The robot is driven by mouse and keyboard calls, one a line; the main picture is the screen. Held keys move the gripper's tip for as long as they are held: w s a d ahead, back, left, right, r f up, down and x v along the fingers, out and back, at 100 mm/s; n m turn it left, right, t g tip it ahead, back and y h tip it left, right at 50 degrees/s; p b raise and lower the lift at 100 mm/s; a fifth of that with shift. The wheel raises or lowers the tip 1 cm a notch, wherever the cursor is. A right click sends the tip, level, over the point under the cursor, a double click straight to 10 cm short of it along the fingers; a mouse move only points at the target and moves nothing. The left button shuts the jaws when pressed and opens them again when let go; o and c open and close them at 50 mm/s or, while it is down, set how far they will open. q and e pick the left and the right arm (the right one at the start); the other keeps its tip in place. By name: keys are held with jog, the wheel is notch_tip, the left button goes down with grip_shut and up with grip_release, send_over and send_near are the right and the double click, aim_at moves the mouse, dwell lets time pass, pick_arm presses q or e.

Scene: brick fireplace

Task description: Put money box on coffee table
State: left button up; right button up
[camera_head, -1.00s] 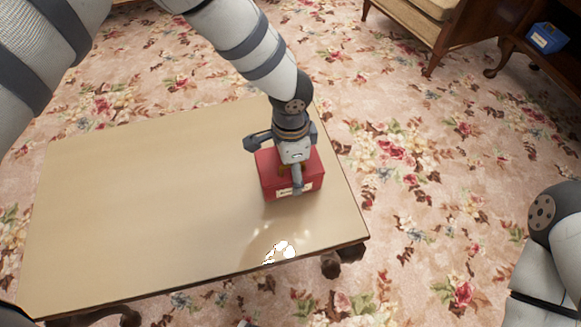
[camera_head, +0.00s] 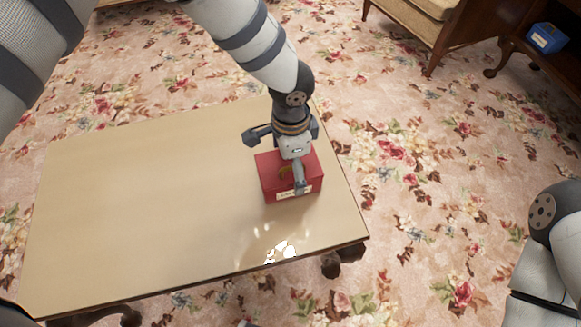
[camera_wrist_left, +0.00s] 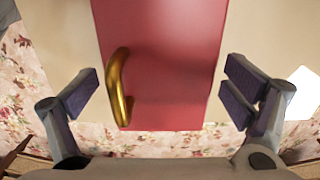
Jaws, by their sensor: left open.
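The money box is a red box (camera_head: 267,175) with a pale label on its front side, resting on the coffee table (camera_head: 140,205) near its right end. My left gripper (camera_head: 298,172) is open just above the box. In the left wrist view the open fingers (camera_wrist_left: 163,100) stand on either side of the red box (camera_wrist_left: 180,60), apart from it. A brass handle (camera_wrist_left: 119,88) shows on the box's top. The arm hides part of the box in the head view.
The left and middle of the tabletop are bare. A wooden cabinet (camera_head: 515,55) at the upper right holds a blue box (camera_head: 547,38). Flowered carpet (camera_head: 420,180) surrounds the table. My right arm shows at the right edge.

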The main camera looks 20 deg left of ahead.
pick_arm(q)
notch_tip(320, 180, up, 9)
jog(key=shift+r+p, duration=0.2)
jog(key=shift+p, duration=0.45)
